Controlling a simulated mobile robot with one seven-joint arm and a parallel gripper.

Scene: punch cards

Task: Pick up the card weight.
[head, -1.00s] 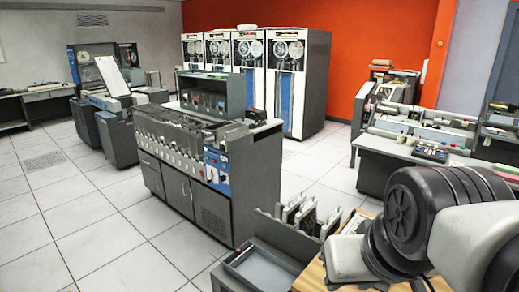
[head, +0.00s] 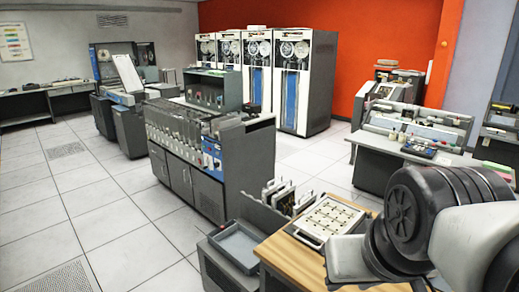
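I cannot pick out a card weight in the head view. My arm (head: 405,225) fills the lower right corner, with dark ribbed joints and light grey links. The gripper at its end is out of view. The arm hides part of the wooden desk (head: 283,252) at the bottom right.
A white panel with small fittings (head: 331,218) lies on the desk. A grey open tray (head: 235,245) and upright plates (head: 287,198) stand beside it. A long grey card machine (head: 180,178) stands in the middle. White tape cabinets (head: 317,85) stand behind. Tiled floor (head: 105,215) is clear at left.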

